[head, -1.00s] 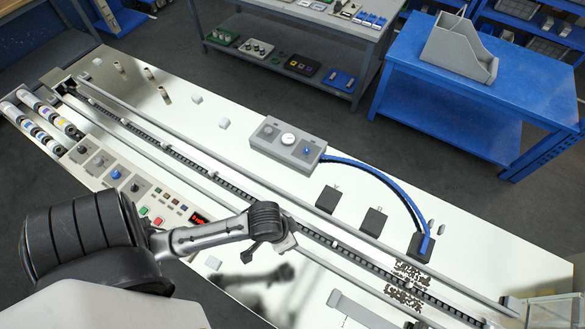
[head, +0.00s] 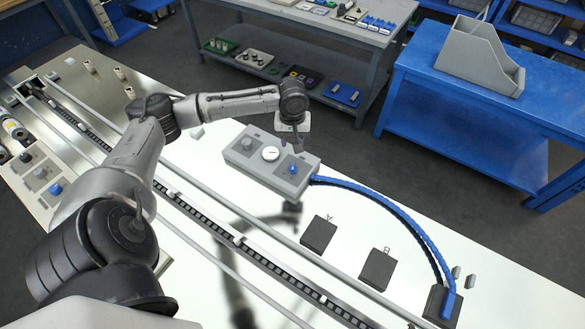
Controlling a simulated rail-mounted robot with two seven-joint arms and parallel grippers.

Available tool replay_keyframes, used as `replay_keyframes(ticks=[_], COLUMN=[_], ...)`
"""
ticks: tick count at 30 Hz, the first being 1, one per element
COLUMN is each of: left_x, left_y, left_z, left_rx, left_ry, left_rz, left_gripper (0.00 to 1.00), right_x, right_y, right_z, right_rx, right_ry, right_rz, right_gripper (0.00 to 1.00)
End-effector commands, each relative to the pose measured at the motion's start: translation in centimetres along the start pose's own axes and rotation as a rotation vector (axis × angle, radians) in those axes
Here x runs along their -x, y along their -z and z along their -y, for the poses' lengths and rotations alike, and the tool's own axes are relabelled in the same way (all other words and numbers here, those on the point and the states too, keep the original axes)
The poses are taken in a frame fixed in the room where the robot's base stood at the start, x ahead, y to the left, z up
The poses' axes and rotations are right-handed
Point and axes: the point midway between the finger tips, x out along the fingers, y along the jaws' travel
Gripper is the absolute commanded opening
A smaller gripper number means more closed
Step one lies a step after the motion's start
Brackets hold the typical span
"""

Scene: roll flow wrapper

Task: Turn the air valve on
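The air unit (head: 250,172) is a grey box on the machine's pale top, with a round white gauge (head: 270,153), a grey knob and a blue valve knob (head: 292,169). A blue hose runs from its right end. My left gripper (head: 293,146) hangs just behind and above the blue knob in the head view, pointing down. Whether it touches the knob is unclear. Its fingers are too small and dark to tell whether they are open. My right gripper is out of view.
The blue hose (head: 398,207) arcs right to a dark block (head: 442,305). Two more dark blocks (head: 318,234) stand on the machine top. A long conveyor chain (head: 240,240) and rails cross it. A blue table (head: 420,75) stands behind.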

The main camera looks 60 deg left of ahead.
Motion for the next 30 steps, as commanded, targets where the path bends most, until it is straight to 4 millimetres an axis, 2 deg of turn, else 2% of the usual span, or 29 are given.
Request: replay_keyframes(ticks=[12, 18, 24, 30], left_x=[-7.8, -10.6, -12.2, -12.8], left_y=[-0.1, -0.1, -0.1, -0.1], left_z=[0.1, 0.0, 0.0, 0.0], left_rx=[-0.001, -0.001, -0.002, -0.003], left_ry=[0.004, 0.001, 0.002, 0.001], left_rz=[0.003, 0.001, 0.0, 0.0], left_gripper=[0.39, 0.39, 0.39, 0.39], right_x=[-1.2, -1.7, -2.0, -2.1], right_y=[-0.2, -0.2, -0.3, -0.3], right_z=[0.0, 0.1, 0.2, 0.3], right_rx=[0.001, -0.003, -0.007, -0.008], right_ry=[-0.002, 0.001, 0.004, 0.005], right_rz=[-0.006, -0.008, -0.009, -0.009], right_gripper=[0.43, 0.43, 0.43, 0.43])
